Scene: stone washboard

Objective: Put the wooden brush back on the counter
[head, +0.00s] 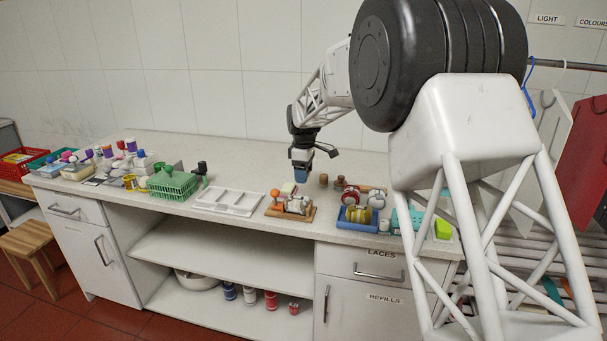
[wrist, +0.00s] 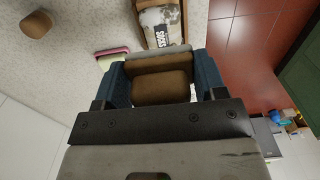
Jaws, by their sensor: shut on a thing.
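My gripper (head: 301,177) hangs above the counter (head: 240,160), near its middle, pointing down. In the wrist view its two blue fingers (wrist: 158,75) are shut on a brown wooden block, which I take to be the wooden brush (wrist: 160,88). Its bristles cannot be made out. In the head view the held brush is hidden or too small to tell apart from the fingers. Whether it touches the counter is not clear.
A wooden tray (head: 273,211) with a labelled roll lies below my gripper. A small pale block (head: 289,188) and a brown cork-like piece (head: 323,180) are close by. A white divided tray (head: 228,201), green basket (head: 173,183) and blue tray (head: 357,222) stand around. Bare counter lies behind.

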